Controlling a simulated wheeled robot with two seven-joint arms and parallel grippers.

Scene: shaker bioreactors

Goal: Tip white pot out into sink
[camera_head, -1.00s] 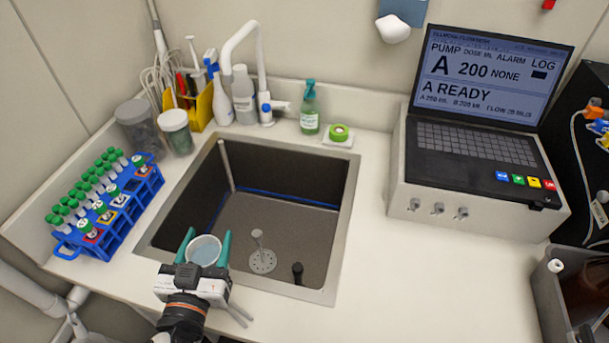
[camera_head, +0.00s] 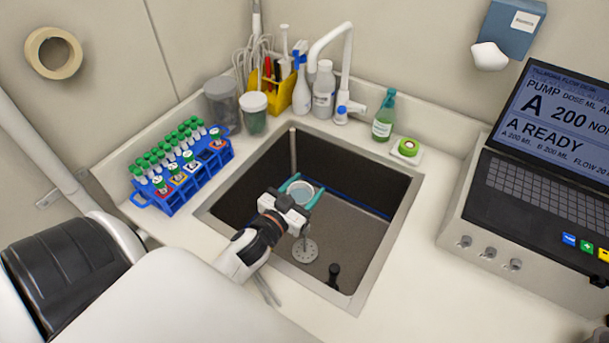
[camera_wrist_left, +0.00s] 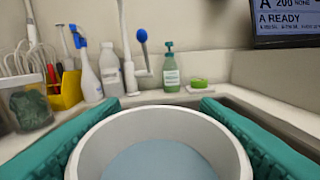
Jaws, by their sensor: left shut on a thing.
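The white pot (camera_head: 301,191) is held over the sink (camera_head: 352,255), toward its left and middle part. My left gripper (camera_head: 300,190) is shut on it, with a teal finger on each side. In the left wrist view the pot (camera_wrist_left: 160,122) fills the lower middle, upright or nearly so, with pale blue-grey contents or bottom inside. The teal fingers (camera_wrist_left: 160,125) show at its left and right. The sink's drain (camera_head: 305,250) lies below and to the right of the gripper. My right gripper is in neither view.
A faucet (camera_head: 341,60), bottles and a green soap bottle (camera_head: 384,118) stand behind the sink. A blue rack (camera_head: 187,180) of green-capped tubes is on the left. A black stopper-like piece (camera_head: 334,272) stands in the sink. The laptop unit (camera_head: 540,170) is at right.

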